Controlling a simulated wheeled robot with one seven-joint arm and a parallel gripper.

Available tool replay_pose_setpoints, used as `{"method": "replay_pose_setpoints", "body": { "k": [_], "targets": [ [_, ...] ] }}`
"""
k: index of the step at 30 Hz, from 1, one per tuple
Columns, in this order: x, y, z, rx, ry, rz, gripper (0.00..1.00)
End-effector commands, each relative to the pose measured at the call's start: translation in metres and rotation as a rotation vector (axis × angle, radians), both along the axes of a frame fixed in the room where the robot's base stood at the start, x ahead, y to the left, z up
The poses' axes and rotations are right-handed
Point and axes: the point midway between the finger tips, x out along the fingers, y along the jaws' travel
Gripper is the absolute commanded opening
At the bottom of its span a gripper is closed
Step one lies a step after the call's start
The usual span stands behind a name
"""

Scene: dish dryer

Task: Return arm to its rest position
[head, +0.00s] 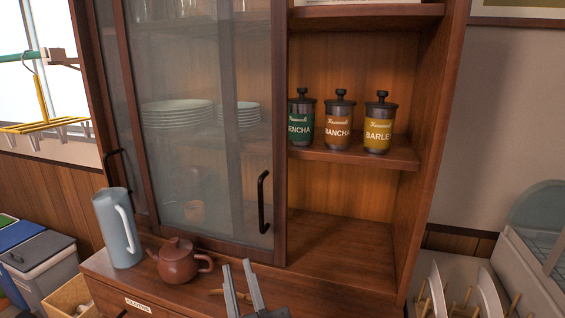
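My gripper (242,291) shows at the bottom middle of the head view. Its two grey fingers point up and stand apart, with nothing between them. It is in front of the wooden cabinet's counter (330,252), to the right of a brown teapot (178,262). The rest of my arm is cut off by the lower edge of the view.
A blue-grey pitcher (118,228) stands left of the teapot. Sliding glass doors (205,120) cover stacked plates. Three canisters (338,120) stand on the open shelf. A dish dryer (540,270) and a rack with plates (450,290) are at the right. Bins (45,265) stand at the left.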

Motion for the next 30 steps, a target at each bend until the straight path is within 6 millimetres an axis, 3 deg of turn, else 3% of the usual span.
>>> {"method": "replay_pose_setpoints", "body": {
  "k": [1, 6, 12, 24, 30],
  "targets": [
    [-0.012, -0.014, -0.015, -0.004, 0.01, 0.008, 0.2],
    [-0.057, -0.054, -0.05, 0.003, 0.021, 0.031, 0.2],
    [-0.113, -0.106, -0.077, 0.026, 0.05, 0.014, 0.2],
    [-0.235, -0.204, -0.099, 0.08, 0.176, -0.118, 0.2],
    [-0.297, -0.242, -0.105, 0.103, 0.298, -0.211, 0.2]
  ]
}}
